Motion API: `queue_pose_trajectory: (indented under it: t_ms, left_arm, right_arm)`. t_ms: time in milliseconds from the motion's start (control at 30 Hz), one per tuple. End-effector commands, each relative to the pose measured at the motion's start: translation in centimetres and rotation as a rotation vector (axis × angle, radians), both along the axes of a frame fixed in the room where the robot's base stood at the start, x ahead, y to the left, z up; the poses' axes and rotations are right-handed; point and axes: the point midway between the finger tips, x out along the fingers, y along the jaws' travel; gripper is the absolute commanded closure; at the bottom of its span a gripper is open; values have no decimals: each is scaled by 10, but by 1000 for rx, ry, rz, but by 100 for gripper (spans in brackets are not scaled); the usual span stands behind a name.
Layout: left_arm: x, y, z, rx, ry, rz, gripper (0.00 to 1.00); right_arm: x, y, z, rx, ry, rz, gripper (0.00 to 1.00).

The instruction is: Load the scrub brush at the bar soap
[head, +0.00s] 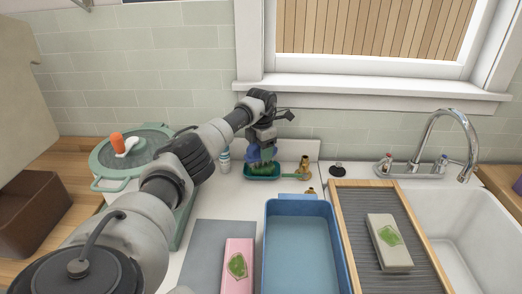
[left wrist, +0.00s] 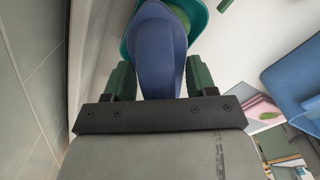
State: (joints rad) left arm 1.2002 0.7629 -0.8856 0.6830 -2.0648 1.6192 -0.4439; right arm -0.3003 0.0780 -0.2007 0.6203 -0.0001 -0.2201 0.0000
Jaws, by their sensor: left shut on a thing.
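My left gripper (head: 262,148) is shut on the blue scrub brush (head: 255,155), pointing down at the back of the counter. In the left wrist view the brush's blue body (left wrist: 158,50) sits between the green fingers. The brush is over the teal soap dish (head: 262,178). Green shows in the dish, likely the bar soap (left wrist: 180,14), mostly hidden behind the brush. I cannot tell whether the bristles touch the soap. My right gripper is not in view.
A green lidded pot (head: 120,165) stands left.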

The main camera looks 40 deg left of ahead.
Motion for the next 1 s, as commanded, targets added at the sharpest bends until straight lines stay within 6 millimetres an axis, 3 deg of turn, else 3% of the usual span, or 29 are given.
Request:
queue_pose_trajectory:
  t_ms: [600, 1000]
  left_arm:
    - [0, 0, 54, 1, -1, 1, 62]
    - [0, 0, 55, 0, -1, 0, 62]
  right_arm:
    - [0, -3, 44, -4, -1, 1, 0]
    - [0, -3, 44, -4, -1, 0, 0]
